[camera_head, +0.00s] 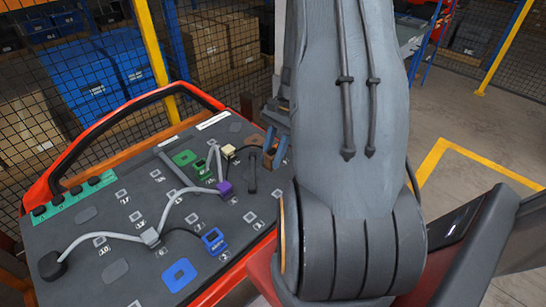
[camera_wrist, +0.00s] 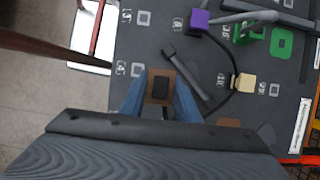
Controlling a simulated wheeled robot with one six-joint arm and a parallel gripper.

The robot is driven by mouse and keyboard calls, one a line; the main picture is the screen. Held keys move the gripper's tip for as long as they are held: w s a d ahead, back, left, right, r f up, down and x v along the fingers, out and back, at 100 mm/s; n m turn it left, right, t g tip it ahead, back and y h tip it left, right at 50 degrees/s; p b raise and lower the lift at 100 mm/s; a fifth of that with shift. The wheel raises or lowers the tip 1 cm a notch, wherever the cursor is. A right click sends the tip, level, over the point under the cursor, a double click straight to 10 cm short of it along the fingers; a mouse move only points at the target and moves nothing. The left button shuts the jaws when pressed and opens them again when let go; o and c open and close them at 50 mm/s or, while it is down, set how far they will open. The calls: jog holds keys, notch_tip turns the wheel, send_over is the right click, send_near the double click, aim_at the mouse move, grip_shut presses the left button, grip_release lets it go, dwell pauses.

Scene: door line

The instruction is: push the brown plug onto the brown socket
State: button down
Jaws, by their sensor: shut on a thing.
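My gripper (camera_wrist: 160,88) is shut on the brown plug (camera_wrist: 160,101), a small brown block with a dark square middle, held between the blue fingertips. The plug is over the dark panel, near its edge. In the head view my gripper (camera_head: 275,142) is at the panel's far right side, partly hidden by my arm.
A flat brown patch (camera_wrist: 229,122) lies beside the gripper. A dark bar (camera_wrist: 186,76) and a black cable are close by. A purple block (camera_wrist: 198,20), a beige block (camera_wrist: 244,81) and a green block (camera_wrist: 246,31) stand on the panel. A blue block (camera_head: 214,241) sits nearer.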

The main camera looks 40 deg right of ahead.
jog(key=shift+w+d+b, duration=0.1)
jog(key=shift+w+d, duration=0.25)
jog(key=shift+w, duration=0.5)
jog(key=shift+w+d+b, duration=0.15)
jog(key=shift+w+d, duration=0.2)
jog(key=shift+w, duration=0.55)
jog(key=shift+w+d+b, duration=0.1)
jog(key=shift+w+d, duration=0.25)
jog(key=shift+w, duration=0.5)
jog(key=shift+w+d+b, duration=0.25)
jog(key=shift+w+d, duration=0.1)
jog(key=shift+w, duration=0.5)
jog(key=shift+w+d+b, duration=0.2)
jog(key=shift+w+d, duration=0.2)
jog(key=shift+w, duration=0.5)
jog(key=shift+w+d+b, duration=0.25)
jog(key=shift+w+d, duration=0.1)
jog(key=shift+w, duration=0.5)
jog(key=shift+w, duration=0.15)
jog(key=shift+w+d+b, duration=0.35)
jog(key=shift+w, duration=0.45)
jog(key=shift+w+d+b, duration=0.35)
jog(key=shift+w+d, duration=0.05)
jog(key=shift+w, duration=0.45)
jog(key=shift+w+d+b, duration=0.35)
jog(key=shift+w, duration=0.45)
